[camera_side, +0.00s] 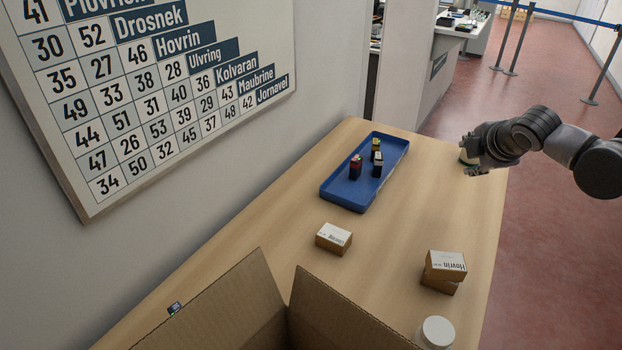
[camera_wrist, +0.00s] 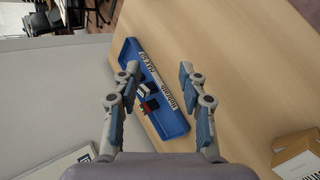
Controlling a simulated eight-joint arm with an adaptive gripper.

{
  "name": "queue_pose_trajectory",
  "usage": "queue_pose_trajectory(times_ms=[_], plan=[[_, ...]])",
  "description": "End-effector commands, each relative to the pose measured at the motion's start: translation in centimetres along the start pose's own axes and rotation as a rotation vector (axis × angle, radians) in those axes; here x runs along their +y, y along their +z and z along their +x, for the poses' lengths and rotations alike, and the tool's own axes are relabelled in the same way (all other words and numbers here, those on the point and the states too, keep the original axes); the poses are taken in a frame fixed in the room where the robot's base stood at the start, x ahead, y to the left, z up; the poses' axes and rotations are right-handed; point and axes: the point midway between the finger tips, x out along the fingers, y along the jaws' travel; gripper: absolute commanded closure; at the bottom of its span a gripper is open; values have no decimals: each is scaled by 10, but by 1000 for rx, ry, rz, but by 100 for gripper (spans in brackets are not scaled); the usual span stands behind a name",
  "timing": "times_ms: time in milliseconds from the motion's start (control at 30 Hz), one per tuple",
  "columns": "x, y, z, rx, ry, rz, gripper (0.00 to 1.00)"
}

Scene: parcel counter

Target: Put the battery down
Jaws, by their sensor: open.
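Several small block-shaped batteries stand in the blue tray (camera_side: 338,190): one with a red top (camera_side: 355,168), a black one with a pale top (camera_side: 377,164) and one with a yellowish top (camera_side: 376,145). I cannot tell which one the task means. In the wrist view the tray (camera_wrist: 176,122) lies beyond my fingers, with a red battery (camera_wrist: 150,105) and a dark, white-topped one (camera_wrist: 142,90) in it. My gripper (camera_side: 471,156) is over the counter's right side, apart from the tray. Its fingers (camera_wrist: 159,70) are spread with nothing between them.
A small carton (camera_side: 333,238) lies in front of the tray. Stacked cartons (camera_side: 445,272) and a white round-topped container (camera_side: 435,332) stand at the front right. An open cardboard box (camera_side: 340,315) fills the front. A pale object (camera_side: 466,157) shows partly behind my gripper. The counter's middle is clear.

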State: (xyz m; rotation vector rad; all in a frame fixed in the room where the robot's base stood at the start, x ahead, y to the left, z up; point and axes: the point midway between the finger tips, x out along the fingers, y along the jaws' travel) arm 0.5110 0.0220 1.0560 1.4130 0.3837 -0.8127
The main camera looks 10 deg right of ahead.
Motion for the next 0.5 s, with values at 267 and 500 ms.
queue_pose_trajectory(times_ms=[267,500], plan=[[-71,46,-57,57,-134,635,58],[-137,61,-91,75,-257,1158,58]])
